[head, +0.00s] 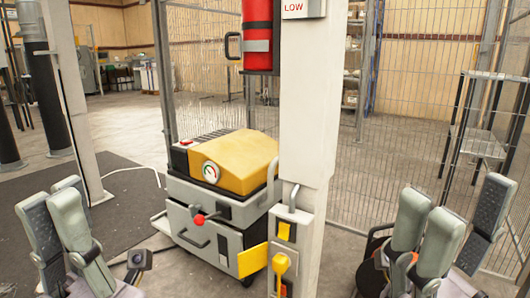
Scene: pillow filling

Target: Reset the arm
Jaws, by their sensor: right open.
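My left gripper (50,202) is at the lower left edge of the head view. Its grey fingers point up, with a dark dotted pad showing and nothing between the fingertips. My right gripper (458,205) is at the lower right, also pointing up. Its fingers stand apart, with a dark pad on the right finger, and it is empty. Neither gripper touches anything that I can see. The lower arm parts are cut off by the bottom edge.
A grey machine (213,214) with a yellow top and gauge stands in the middle. A white post (306,120) with a yellow switch (282,263) stands before it. A red cylinder (258,35) hangs above. Wire fencing (410,90) runs behind; a metal stand (482,147) is at right.

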